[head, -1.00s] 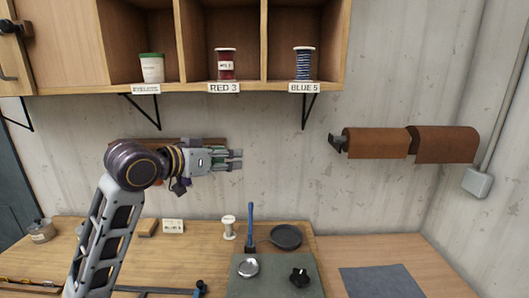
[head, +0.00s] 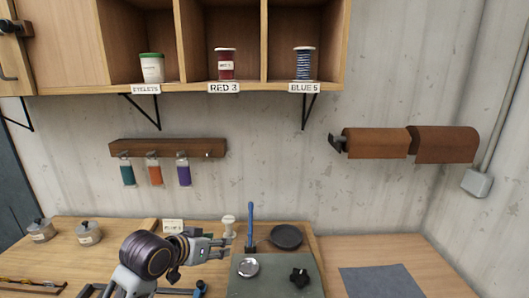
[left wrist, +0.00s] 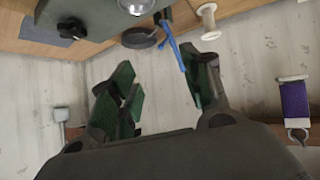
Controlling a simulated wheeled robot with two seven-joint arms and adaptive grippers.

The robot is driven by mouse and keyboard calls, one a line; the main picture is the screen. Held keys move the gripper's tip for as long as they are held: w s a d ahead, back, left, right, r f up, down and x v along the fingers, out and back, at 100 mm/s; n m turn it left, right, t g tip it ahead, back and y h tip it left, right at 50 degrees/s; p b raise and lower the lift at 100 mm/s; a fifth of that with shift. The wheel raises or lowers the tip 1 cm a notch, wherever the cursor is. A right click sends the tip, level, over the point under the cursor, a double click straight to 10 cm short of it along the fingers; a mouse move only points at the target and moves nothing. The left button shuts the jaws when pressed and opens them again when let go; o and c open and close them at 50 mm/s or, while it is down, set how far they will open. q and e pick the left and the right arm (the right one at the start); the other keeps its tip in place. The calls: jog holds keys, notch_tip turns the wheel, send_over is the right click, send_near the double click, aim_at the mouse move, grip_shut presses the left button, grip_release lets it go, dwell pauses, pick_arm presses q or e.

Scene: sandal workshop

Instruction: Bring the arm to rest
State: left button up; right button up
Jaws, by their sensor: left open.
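My left gripper (head: 222,247) is low over the back of the workbench in the head view, pointing right, just left of the white spool (head: 229,226). In the left wrist view its green-padded fingers (left wrist: 165,95) stand apart with nothing between them. My left arm comes up from the bottom edge and is bent at the dark elbow-like joint. The wrist view looks tilted, with the bench along the top. My right gripper does not show in either view.
The bench (head: 440,262) carries a green mat (head: 262,285), a blue-handled tool (head: 250,228), a dark round dish (head: 286,236) and a grey cloth (head: 382,281). A wooden rack (head: 135,148) with hanging coloured spools is on the wall, below the shelf (head: 200,90).

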pick_arm(q)
jog(key=s+a+f+n+g+y, duration=0.1)
jog(key=s+a+f+g+y, duration=0.2)
jog(key=s+f, duration=0.9)
jog(key=s+a+f+n+g+y, duration=0.1)
jog(key=s+a+f+g+y, duration=0.15)
jog(key=s+a+f, duration=0.6)
jog(key=s+d+f+g, duration=0.1)
jog(key=s+f, duration=0.2)
jog(key=f, duration=1.5)
jog(key=s+d+f+g, duration=0.1)
jog(key=s+d+f, duration=0.15)
jog(key=f, duration=1.65)
jog(key=s+a+f, duration=0.2)
jog(key=s+f, duration=0.7)
jog(key=s, duration=0.2)
jog(key=s+a+f+g, duration=0.1)
jog(key=s+a+f, duration=0.1)
jog(key=s+f, duration=0.7)
jog(key=shift+s+a+f+m, duration=0.3)
jog(key=shift+s+f, duration=0.1)
jog(key=shift+s, duration=0.75)
jog(key=shift+h, duration=0.25)
